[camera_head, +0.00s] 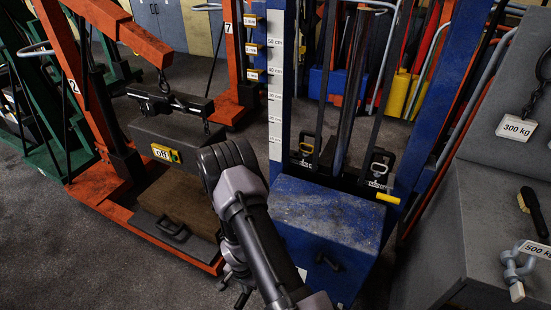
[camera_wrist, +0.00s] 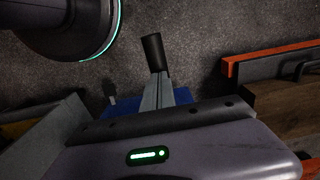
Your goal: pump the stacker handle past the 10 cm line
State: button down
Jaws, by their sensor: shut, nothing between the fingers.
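The blue stacker (camera_head: 325,215) stands right of centre in the head view. A white cm scale (camera_head: 276,75) runs up its left mast. A short dark lever (camera_head: 327,262) shows on the front of its blue box, and a yellow-tipped lever (camera_head: 388,198) at its right. In the wrist view, my gripper (camera_wrist: 158,92) is shut and empty in front of a blue surface (camera_wrist: 122,103). A black cylindrical grip (camera_wrist: 152,52) shows just beyond the fingers; I cannot tell whether they touch. In the head view, my arm largely hides my gripper.
An orange hoist (camera_head: 75,85) with a hanging grey block (camera_head: 175,140) marked "off" stands at left. A grey bench (camera_head: 440,225) with weights, including a 300 kg tag (camera_head: 517,127), is at right. Bare floor (camera_head: 60,240) lies at lower left.

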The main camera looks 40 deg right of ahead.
notch_tip(320, 180, down, 2)
jog(key=shift+f+b, duration=0.15)
jog(key=shift+b, duration=0.35)
notch_tip(320, 180, up, 12)
jog(key=p, duration=1.1)
jog(key=shift+r, duration=0.25)
notch_tip(320, 180, down, 9)
jog(key=b, duration=0.8)
jog(key=shift+b, duration=0.35)
jog(key=shift+f+b, duration=1.1)
jog(key=shift+f, duration=0.65)
notch_tip(320, 180, up, 12)
jog(key=p, duration=1.1)
jog(key=shift+r+p, duration=0.25)
jog(key=shift+p, duration=0.05)
